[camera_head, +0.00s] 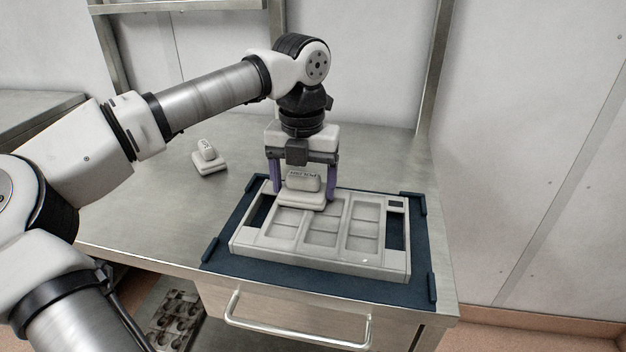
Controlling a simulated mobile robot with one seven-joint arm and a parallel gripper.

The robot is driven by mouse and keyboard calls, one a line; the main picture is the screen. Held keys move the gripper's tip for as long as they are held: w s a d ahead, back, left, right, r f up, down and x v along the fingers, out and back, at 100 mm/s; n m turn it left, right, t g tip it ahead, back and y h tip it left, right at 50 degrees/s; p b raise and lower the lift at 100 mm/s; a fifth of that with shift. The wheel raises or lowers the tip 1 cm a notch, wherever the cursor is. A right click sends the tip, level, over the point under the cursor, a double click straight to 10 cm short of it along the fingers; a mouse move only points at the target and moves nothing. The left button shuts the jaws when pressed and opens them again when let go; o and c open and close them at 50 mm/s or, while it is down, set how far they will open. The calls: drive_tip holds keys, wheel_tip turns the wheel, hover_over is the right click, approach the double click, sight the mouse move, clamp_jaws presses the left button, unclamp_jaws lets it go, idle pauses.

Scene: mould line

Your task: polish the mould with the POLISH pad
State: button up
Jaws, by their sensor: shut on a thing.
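My gripper (303,189) points down and is shut on a pale pad (301,199), with one purple finger on each side of its raised grip. The grip carries dark lettering too small to read for certain. The pad is over the back left part of the mould (321,260); I cannot tell whether it touches the surface. The mould is a light grey frame with several rectangular recesses. It lies on a dark blue mat (222,249) with raised corners. The pad hides part of the mould's back edge.
A second pale pad (210,166) with a lettered grip lies on the steel table (165,215), left of the mat. The table is clear around it. A wall and a metal post (436,75) stand behind. A drawer handle (297,335) sticks out at the front.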

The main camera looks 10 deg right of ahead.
drive_tip(key=shift+w+a, duration=0.15)
drive_tip(key=shift+a, duration=0.4)
drive_tip(key=shift+s+d+b, duration=0.15)
drive_tip(key=shift+s+d, duration=0.5)
drive_tip(key=shift+d, duration=1.25)
drive_tip(key=shift+s+d+b, duration=0.2)
drive_tip(key=shift+s+d, duration=0.4)
drive_tip(key=shift+d, duration=1.35)
drive_tip(key=shift+s+d+b, duration=0.15)
drive_tip(key=shift+s+d, duration=0.5)
drive_tip(key=shift+d, duration=1.25)
drive_tip(key=shift+w+a+p, duration=0.25)
drive_tip(key=shift+w+a, duration=0.4)
drive_tip(key=shift+a, duration=1.3)
drive_tip(key=shift+w+a+p, duration=0.25)
drive_tip(key=shift+w+a, duration=0.35)
drive_tip(key=shift+a, duration=1.3)
drive_tip(key=shift+w+a+p, duration=0.25)
drive_tip(key=shift+w+a, duration=0.4)
drive_tip(key=shift+a, duration=1.3)
wheel_tip(320, 180, up, 8)
drive_tip(key=p, duration=0.6)
drive_tip(key=shift+d+r, duration=0.1)
